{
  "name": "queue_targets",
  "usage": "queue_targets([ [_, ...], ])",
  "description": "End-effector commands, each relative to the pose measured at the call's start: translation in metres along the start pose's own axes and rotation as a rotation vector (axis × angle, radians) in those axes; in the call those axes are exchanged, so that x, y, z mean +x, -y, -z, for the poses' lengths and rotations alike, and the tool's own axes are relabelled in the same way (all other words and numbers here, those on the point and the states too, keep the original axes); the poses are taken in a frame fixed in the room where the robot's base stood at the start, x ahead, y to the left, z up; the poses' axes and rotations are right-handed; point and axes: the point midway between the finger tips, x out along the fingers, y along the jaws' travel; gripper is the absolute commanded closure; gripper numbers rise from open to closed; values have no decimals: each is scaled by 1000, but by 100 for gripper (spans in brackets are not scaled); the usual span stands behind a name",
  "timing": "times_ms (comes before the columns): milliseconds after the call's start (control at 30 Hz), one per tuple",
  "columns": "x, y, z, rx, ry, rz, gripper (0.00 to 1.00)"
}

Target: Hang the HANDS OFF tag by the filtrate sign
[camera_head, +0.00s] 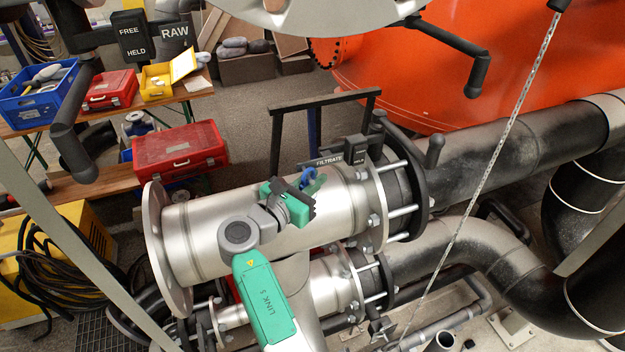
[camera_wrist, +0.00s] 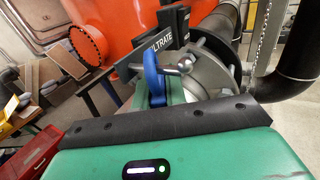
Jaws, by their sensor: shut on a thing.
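My gripper (camera_head: 308,184) is over the large steel pipe (camera_head: 215,232), close to the filtrate sign (camera_head: 328,160). It is shut on a blue looped piece (camera_head: 309,176), apparently the HANDS OFF tag; no lettering on it is readable. In the wrist view the blue piece (camera_wrist: 152,76) stands up from the green fingers, with the filtrate sign (camera_wrist: 160,45) just behind it. A grey ball-ended peg (camera_wrist: 182,65) is close to the right of the blue piece; I cannot tell whether they touch. The lower part of the tag is hidden by the gripper.
A small black plate (camera_head: 356,151) is beside the filtrate sign. A bolted flange (camera_head: 400,190) with a black handle is to the right. A chain (camera_head: 505,130) hangs across the right side. A RAW sign (camera_head: 175,32) is at top left. A black frame (camera_head: 322,104) stands behind the pipe.

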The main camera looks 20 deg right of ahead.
Motion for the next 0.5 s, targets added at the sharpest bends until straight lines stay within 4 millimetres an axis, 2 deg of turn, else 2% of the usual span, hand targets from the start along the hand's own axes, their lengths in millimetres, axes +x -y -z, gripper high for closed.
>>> queue_targets([
  [133, 0, 0, 0, 0, 0, 0, 100],
  [167, 0, 0, 0, 0, 0, 0, 81],
  [267, 0, 0, 0, 0, 0, 0, 61],
  [500, 0, 0, 0, 0, 0, 0, 61],
])
